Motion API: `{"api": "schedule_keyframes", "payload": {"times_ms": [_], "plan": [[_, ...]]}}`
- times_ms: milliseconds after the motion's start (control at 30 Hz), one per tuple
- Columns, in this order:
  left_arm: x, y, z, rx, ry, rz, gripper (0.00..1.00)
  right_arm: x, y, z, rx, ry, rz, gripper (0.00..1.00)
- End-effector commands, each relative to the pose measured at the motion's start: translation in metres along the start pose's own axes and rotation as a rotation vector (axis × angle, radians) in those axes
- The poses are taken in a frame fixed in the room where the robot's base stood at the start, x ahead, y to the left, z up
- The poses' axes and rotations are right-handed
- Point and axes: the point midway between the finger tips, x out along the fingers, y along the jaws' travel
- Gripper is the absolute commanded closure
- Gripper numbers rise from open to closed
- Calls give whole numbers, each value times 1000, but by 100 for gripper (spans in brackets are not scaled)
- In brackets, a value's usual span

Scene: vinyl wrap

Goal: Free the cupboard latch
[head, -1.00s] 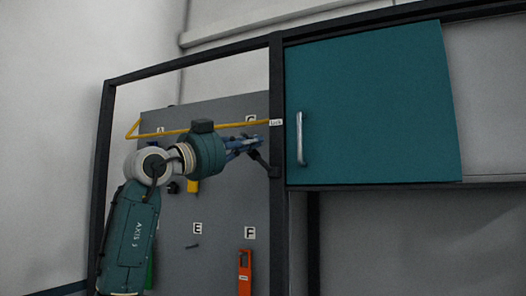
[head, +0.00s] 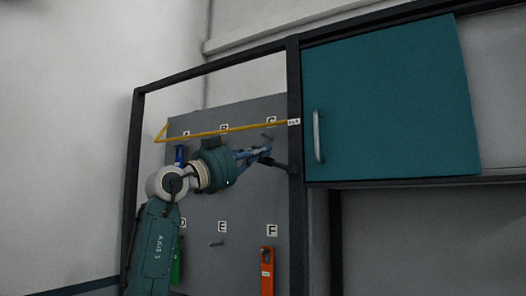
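The cupboard's teal door (head: 400,100) has a metal handle (head: 318,137) near its left edge. A dark lever (head: 280,165), which looks like the latch, sticks out leftward from the dark frame post beside the door, tilted slightly up toward its free end. My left gripper (head: 268,154), with blue fingers, is at the lever's free end, coming from the left. They look in contact, but the finger gap is too small to read. A small white label (head: 294,122) sits on the post above. My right gripper is not in view.
A yellow bar (head: 215,132) runs above my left gripper to the post. Behind is a grey board (head: 240,200) with lettered hooks, an orange tool (head: 267,270) under F, a green item (head: 177,262) under D and a blue item (head: 179,154) under A.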

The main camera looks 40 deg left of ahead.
Motion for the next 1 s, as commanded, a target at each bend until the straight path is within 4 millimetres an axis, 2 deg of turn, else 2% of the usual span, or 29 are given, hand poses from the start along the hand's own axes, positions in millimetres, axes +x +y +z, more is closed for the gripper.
{"api": "schedule_keyframes", "payload": {"times_ms": [267, 433, 567, 667, 1000], "plan": [[0, 2, 4, 0, -9, 4, 100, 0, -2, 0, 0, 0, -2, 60], [0, 2, 5, 0, -10, 4, 100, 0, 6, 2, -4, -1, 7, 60], [-8, 1, 5, 2, -11, 3, 100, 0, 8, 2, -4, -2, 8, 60], [-22, 1, 6, 4, -13, 3, 100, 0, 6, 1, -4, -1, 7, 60], [-94, 2, 2, 6, -8, 2, 100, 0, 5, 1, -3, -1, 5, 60]]}}
